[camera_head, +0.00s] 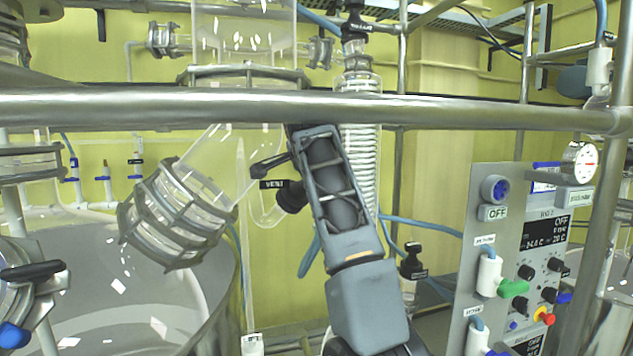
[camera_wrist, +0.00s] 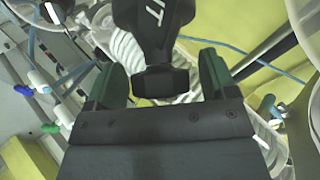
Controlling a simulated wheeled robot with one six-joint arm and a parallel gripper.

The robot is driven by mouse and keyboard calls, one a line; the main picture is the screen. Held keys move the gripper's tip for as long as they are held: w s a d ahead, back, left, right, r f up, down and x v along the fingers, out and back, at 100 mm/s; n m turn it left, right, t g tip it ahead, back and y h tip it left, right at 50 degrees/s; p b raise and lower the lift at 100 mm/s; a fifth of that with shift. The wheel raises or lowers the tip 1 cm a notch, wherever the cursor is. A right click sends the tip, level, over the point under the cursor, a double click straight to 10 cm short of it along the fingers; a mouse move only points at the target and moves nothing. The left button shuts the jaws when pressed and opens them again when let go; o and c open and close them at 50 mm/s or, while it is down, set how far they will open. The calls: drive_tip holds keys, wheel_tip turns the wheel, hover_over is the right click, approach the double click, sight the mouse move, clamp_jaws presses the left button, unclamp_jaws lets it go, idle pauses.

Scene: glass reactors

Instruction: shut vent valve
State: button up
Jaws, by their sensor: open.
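My gripper (camera_wrist: 161,72) is open in the wrist view, with one green finger on each side. A black valve part (camera_wrist: 152,22) with white lettering reaches down between the fingers, with gaps at both sides. I cannot tell whether the fingers touch the valve.
A thick metal rail (camera_head: 200,106) crosses in front of the glassware and my arm. A clamped glass flange (camera_head: 178,214) sits left of the valve, and a coiled glass condenser (camera_head: 362,165) is behind my arm. A control panel (camera_head: 482,235) stands at right.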

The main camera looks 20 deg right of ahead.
drive_tip(key=shift+s+n, duration=0.1)
drive_tip(key=shift+n, duration=0.3)
